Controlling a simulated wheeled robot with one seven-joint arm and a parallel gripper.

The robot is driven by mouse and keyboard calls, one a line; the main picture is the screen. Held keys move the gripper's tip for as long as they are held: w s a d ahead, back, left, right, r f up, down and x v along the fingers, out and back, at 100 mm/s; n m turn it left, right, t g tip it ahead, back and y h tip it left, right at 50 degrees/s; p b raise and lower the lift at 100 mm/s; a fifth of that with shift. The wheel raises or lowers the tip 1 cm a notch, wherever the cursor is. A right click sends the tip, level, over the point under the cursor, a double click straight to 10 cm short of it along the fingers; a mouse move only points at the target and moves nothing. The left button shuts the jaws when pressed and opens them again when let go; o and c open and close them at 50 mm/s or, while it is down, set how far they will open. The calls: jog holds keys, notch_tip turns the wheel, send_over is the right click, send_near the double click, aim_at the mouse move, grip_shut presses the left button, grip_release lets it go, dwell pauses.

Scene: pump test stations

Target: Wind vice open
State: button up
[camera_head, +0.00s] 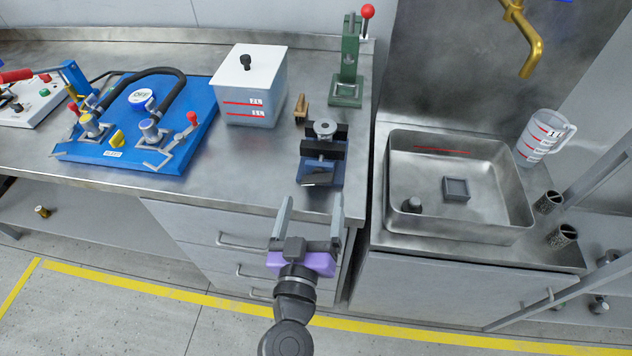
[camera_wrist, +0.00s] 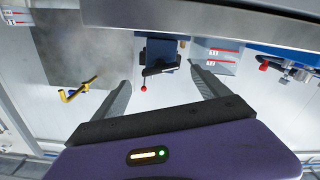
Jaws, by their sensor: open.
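The vice (camera_head: 330,168), blue with dark jaws, stands near the front edge of the steel bench. A round grey part (camera_head: 325,128) sits at its jaws; I cannot tell how tightly it is held. A dark piece, perhaps the vice's handle (camera_head: 318,179), shows at its front. My gripper (camera_head: 311,212) is open and empty, in front of the bench edge and apart from the vice. In the wrist view, the vice (camera_wrist: 160,50) appears beyond and between the fingers of my gripper (camera_wrist: 158,82). The screw is not clear there.
A green press (camera_head: 348,75) with a red knob and a small brown block (camera_head: 301,108) stand behind the vice. A white lidded container (camera_head: 250,90) and a blue pump board (camera_head: 135,130) are to the left. A sink basin (camera_head: 510,215) is to the right.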

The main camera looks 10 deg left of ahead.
aim_at(316, 184)
jog(key=shift+w+d+p, duration=0.1)
jog(key=shift+w+p, duration=0.4)
jog(key=shift+w, duration=2.2)
jog(key=c, duration=1.4)
jog(key=shift+n, duration=0.4)
